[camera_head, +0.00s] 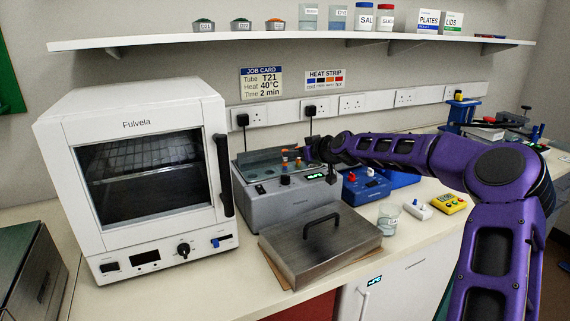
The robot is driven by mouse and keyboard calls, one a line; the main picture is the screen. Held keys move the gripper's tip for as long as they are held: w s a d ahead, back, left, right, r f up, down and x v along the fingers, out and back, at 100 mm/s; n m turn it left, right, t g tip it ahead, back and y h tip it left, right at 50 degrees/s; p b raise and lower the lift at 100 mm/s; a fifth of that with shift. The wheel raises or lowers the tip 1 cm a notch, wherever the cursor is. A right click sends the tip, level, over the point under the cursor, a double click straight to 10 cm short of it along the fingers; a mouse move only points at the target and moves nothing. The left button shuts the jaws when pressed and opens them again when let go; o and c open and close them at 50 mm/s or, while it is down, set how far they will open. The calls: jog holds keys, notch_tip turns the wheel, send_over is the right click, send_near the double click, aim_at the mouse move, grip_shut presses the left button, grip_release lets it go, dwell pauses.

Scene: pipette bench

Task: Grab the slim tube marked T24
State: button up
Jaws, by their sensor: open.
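A grey water bath (275,208) stands right of the oven, its top opening uncovered. Small tubes with orange-red caps (285,157) stand up in the bath. Their markings are too small to read, so I cannot tell which is T24. My gripper (309,154) is over the right side of the bath, just right of the capped tubes. It is open, and I see nothing held in it. Its fingertips are small and dark here, and contact with a tube cannot be made out. The job card (261,83) on the wall reads tube T21, 40°C, 2 min.
A white oven (130,240) stands to the left. A metal lid with a handle (310,249) lies in front of the bath. A blue device (364,190), a glass beaker (388,218) and a yellow device (449,204) stand to the right. A shelf (290,37) runs above.

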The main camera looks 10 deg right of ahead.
aim_at(285, 167)
jog(key=x, duration=0.3)
jog(key=shift+w+a, duration=0.1)
jog(key=shift+w, duration=0.25)
grip_shut()
